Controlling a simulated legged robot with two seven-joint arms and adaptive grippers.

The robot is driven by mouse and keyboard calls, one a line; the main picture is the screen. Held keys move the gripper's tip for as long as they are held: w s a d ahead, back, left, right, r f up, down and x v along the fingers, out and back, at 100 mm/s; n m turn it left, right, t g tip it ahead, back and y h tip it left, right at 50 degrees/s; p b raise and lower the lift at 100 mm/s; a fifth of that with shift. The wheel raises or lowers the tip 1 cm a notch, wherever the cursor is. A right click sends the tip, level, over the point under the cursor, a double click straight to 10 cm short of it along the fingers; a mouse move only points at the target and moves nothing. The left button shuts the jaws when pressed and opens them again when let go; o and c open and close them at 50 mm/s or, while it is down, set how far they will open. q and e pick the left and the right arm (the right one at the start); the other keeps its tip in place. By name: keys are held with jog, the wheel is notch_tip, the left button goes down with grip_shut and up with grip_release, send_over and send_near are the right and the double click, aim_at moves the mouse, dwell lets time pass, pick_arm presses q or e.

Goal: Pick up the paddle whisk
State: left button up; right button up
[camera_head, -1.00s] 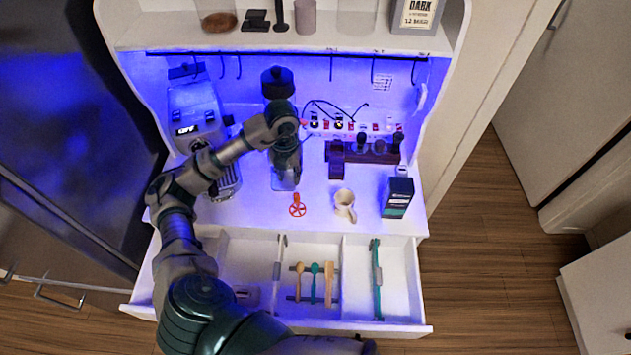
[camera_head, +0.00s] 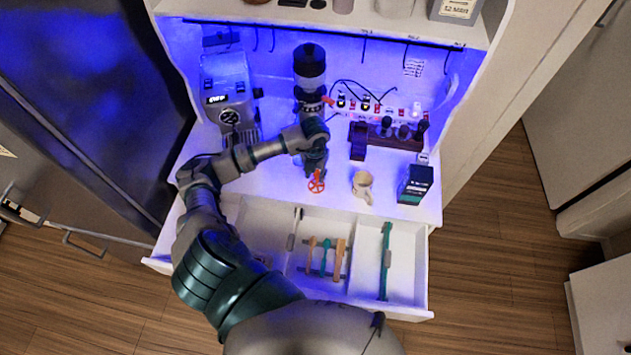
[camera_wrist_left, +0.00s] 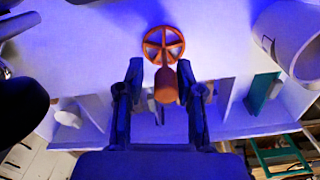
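The paddle whisk appears to be the orange-red piece (camera_head: 316,181) with a spoked wheel head, near the counter's front edge. In the left wrist view its wheel (camera_wrist_left: 164,45) is just beyond my fingertips, and its rounded orange end (camera_wrist_left: 166,86) shows between the fingers. My left gripper (camera_wrist_left: 161,78) has its two dark fingers apart, one on each side of that end; contact is not visible. In the head view my left gripper (camera_head: 314,163) points down right behind the wheel, and its fingers are hard to make out. My right gripper is not in view.
A cream cup (camera_head: 362,186) and a dark box (camera_head: 415,185) stand to the right on the counter. An espresso machine (camera_head: 229,100) and a grinder (camera_head: 309,75) are behind. Below, the open drawer (camera_head: 375,303) holds spoons (camera_head: 325,257) and a green utensil (camera_head: 386,260).

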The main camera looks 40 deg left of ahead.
aim_at(316, 185)
pick_arm(q)
jog(key=f, duration=0.3)
jog(key=shift+d+f+p, duration=0.15)
jog(key=shift+d+p, duration=0.05)
jog(key=shift+p, duration=0.2)
jog(key=shift+w+d+f, duration=0.1)
jog(key=shift+d, duration=0.05)
grip_shut()
jog(key=shift+a, duration=0.2)
